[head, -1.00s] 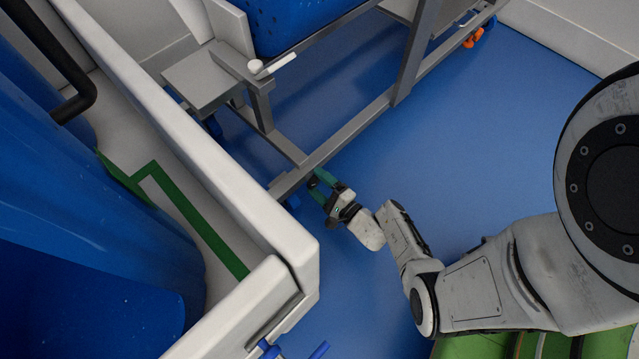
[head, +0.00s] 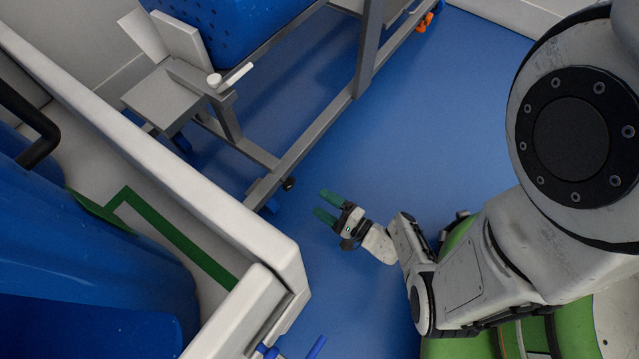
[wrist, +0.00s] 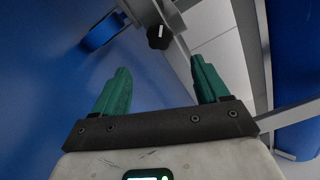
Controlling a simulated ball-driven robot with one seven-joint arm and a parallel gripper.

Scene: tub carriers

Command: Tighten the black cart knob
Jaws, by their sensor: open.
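The black knob (head: 289,183) sits on the lower rail of the grey cart frame (head: 318,127), near the rail's front end. In the wrist view the knob (wrist: 159,37) is a dark lobed shape with a small white mark, beyond the fingertips and between them in the picture. My gripper (head: 323,204) is open, with two green fingers pointing toward the knob. In the head view there is a gap of blue floor between the fingertips and the knob. The gripper (wrist: 160,80) is empty in the wrist view.
A white wall (head: 170,176) with a thick top edge runs along the left, close to the cart. A blue tub (head: 235,30) rests on the cart. A white-tipped lever (head: 232,77) sticks out above. Blue floor (head: 400,140) is clear right of the cart.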

